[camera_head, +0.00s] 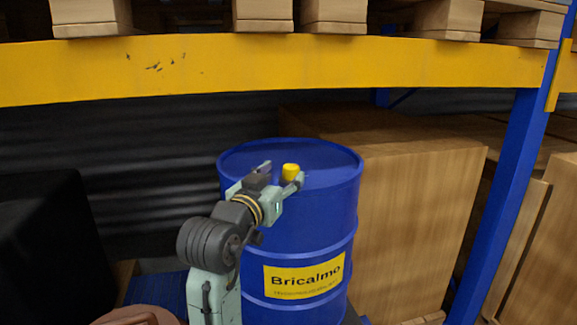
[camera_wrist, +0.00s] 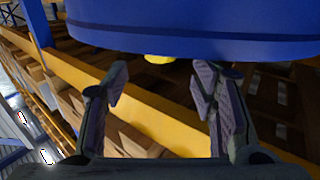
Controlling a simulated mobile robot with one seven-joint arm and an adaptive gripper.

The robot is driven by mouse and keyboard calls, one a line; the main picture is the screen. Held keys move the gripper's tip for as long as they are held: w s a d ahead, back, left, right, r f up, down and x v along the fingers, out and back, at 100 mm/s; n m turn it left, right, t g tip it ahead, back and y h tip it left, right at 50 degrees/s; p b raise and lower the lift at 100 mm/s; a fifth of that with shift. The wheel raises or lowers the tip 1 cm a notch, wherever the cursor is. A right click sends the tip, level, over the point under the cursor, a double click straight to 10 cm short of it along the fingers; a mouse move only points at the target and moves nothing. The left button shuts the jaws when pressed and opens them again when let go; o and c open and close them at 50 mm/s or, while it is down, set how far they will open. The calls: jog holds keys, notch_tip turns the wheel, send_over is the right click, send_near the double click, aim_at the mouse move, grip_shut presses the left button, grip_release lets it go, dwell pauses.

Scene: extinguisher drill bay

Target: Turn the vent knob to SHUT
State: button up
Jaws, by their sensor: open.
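The vent knob (camera_head: 291,171) is a small yellow cap on top of a blue drum (camera_head: 290,225) with a yellow "Bricalmo" label. My gripper (camera_head: 282,174) is open and empty at the drum's near upper edge, with its fingers spread toward the knob. In the wrist view, which is tipped over, the knob (camera_wrist: 158,59) shows as a small yellow patch against the drum's edge (camera_wrist: 190,40). It lies roughly midway between and beyond the fingertips (camera_wrist: 160,82), apparently untouched. No SHUT mark or knob pointer can be made out.
A yellow shelf beam (camera_head: 200,65) runs above the drum, with wooden pallet blocks (camera_head: 263,10) on it. A large brown box (camera_head: 410,210) stands close at the drum's right. A blue upright (camera_head: 510,180) is farther right, and a black box (camera_head: 45,240) is at left.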

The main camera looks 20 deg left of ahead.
aim_at(288, 170)
jog(key=shift+w+p, duration=0.35)
jog(key=shift+w, duration=2)
jog(key=c, duration=1.2)
jog(key=shift+o, duration=0.2)
